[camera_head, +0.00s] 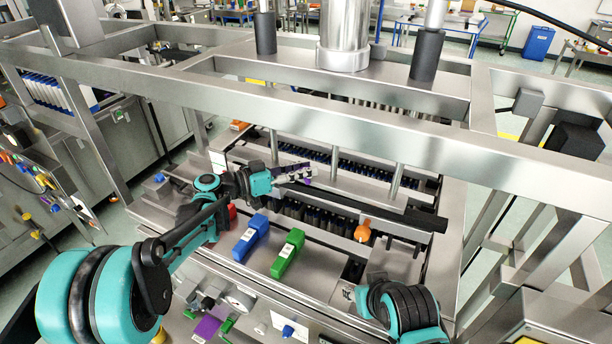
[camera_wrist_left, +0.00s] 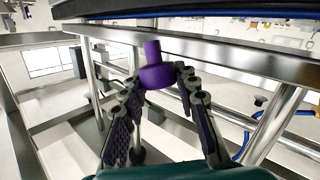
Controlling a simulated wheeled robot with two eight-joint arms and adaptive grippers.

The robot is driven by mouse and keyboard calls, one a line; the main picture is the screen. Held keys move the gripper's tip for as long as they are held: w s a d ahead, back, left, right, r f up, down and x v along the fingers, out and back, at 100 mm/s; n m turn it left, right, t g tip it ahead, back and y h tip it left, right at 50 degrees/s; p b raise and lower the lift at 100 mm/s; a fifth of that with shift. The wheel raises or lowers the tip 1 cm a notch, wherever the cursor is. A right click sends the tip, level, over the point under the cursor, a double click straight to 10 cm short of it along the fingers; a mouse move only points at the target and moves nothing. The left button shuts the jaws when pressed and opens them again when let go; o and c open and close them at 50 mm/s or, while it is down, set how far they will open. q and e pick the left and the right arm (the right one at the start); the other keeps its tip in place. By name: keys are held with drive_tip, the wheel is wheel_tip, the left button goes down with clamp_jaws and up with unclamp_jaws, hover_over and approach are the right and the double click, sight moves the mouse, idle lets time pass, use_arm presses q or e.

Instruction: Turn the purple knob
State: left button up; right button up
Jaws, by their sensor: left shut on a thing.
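The purple knob (camera_wrist_left: 158,76) shows in the left wrist view as a wide round body with a narrower stub on top. My left gripper (camera_wrist_left: 159,88) has one finger on each side of it and is shut on it. In the head view my left gripper (camera_head: 300,176) reaches in from the left over the machine, and only a small bit of purple shows at its fingertips. My right arm is at the lower right of the head view; its gripper (camera_head: 349,292) is small and partly hidden, and whether it is open or shut is unclear.
A blue block (camera_head: 250,237) and a green block (camera_head: 288,254) sit in front of my left gripper. An orange knob (camera_head: 362,231) hangs to the right near a long dark bar (camera_head: 390,208). A thick metal frame beam (camera_head: 300,98) crosses above and behind the gripper.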

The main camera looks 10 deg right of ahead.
use_arm(q)
drive_tip(key=shift+w+a+f+n+h+b, duration=0.1)
drive_tip(key=shift+a+f+n+h+b, duration=0.1)
drive_tip(key=shift+n+h+b, duration=0.2)
drive_tip(key=shift+r, duration=0.1)
drive_tip(key=o, duration=1.2)
drive_tip(key=shift+a, duration=0.1)
drive_tip(key=v, duration=1.1)
drive_tip(key=shift+a, duration=0.4)
